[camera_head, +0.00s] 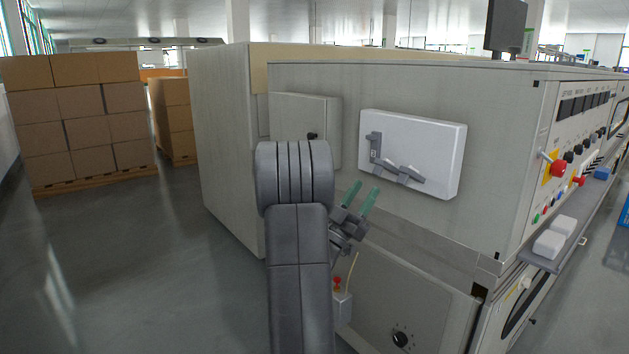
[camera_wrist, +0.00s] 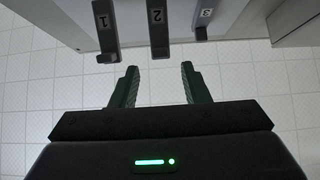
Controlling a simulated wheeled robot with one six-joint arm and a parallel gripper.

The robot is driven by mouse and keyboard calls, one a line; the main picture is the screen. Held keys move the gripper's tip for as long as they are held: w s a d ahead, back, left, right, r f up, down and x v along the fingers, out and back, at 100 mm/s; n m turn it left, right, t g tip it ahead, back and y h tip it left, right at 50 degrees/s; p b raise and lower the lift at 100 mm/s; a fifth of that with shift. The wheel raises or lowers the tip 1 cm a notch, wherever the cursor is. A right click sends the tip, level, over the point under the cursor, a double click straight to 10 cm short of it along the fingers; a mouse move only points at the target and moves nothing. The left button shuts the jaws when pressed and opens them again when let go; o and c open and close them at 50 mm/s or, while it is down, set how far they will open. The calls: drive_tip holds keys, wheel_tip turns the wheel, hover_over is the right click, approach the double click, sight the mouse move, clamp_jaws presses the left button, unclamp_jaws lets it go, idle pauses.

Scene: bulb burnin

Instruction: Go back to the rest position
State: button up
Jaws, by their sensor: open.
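My gripper (camera_head: 367,192) is in front of the grey cabinet, below the white lever panel (camera_head: 440,150). Its two green fingers point up towards the panel, apart and with nothing between them. In the wrist view the gripper (camera_wrist: 157,80) is open and empty, close to the levers but apart from them. There I see lever 1 (camera_wrist: 106,30), lever 2 (camera_wrist: 158,30) and lever 3 (camera_wrist: 201,24) in a row above the fingertips. Lever 3 shows shorter than the other two. In the head view the leftmost lever stands upright and the others stick out lower.
The grey cabinet (camera_head: 235,150) fills the middle and right. Its control face (camera_head: 575,140) carries buttons and a red knob. A small grey box (camera_head: 305,125) sits left of the panel. Stacked cartons (camera_head: 75,110) stand on pallets at the left. The floor (camera_head: 130,270) between is clear.

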sight(375, 173)
drive_tip(key=x, duration=0.6)
drive_tip(key=shift+w+d+r, duration=0.1)
drive_tip(key=shift+w+r, duration=0.05)
drive_tip(key=shift+r, duration=0.2)
drive_tip(key=shift+f, duration=0.1)
